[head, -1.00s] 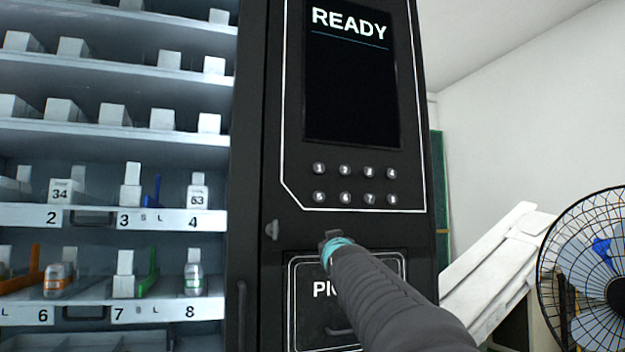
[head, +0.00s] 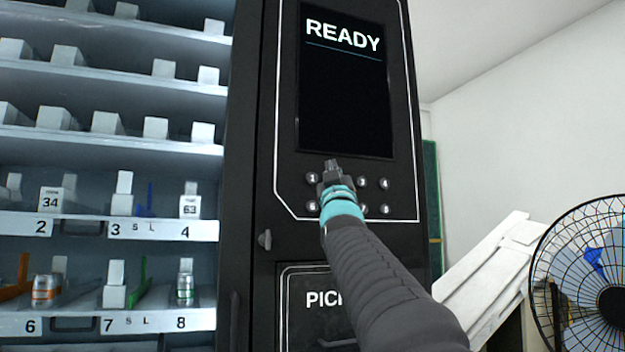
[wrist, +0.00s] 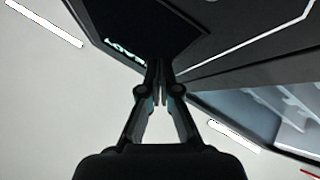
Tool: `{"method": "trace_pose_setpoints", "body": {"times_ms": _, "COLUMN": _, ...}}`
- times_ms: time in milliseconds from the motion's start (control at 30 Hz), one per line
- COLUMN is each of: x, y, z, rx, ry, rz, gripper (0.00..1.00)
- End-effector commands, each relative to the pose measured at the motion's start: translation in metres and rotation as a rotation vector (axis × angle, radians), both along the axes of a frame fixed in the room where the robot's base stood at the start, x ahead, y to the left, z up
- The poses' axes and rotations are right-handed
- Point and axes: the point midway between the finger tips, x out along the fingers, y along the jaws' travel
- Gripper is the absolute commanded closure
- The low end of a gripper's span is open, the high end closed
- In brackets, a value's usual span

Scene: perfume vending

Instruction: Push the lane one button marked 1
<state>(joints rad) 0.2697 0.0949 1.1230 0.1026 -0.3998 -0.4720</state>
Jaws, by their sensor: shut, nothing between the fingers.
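The lane one button marked 1 (head: 312,178) is a small round silver button at the left end of the top row on the black vending panel (head: 290,130). My gripper (head: 332,163) is shut and empty. In the head view its tips show just right of button 1, over the place of button 2, which is hidden behind it. Whether the tips touch the panel cannot be told. In the wrist view my gripper (wrist: 158,65) points toward the dark panel, with no button visible there. The screen (head: 343,90) reads READY.
Buttons 3 (head: 362,182) and 4 (head: 384,184) are just right of my gripper. Shelves of boxes and bottles (head: 110,130) stand at the left. A pickup door (head: 305,275) is below the panel. A fan (head: 590,270) stands at the right.

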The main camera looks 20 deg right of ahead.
Motion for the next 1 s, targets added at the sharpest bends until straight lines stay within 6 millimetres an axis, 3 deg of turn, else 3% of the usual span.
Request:
{"method": "trace_pose_setpoints", "body": {"times_ms": 267, "x": 0.011, "y": 0.000, "z": 0.002, "rx": 0.001, "ry": 0.001, "rz": 0.001, "gripper": 1.00}}
{"method": "trace_pose_setpoints", "body": {"times_ms": 733, "x": 0.068, "y": -0.001, "z": 0.003, "rx": 0.002, "ry": 0.003, "rz": 0.002, "gripper": 1.00}}
{"method": "trace_pose_setpoints", "body": {"times_ms": 1000, "x": 0.086, "y": -0.001, "z": 0.001, "rx": 0.001, "ry": 0.001, "rz": 0.001, "gripper": 1.00}}
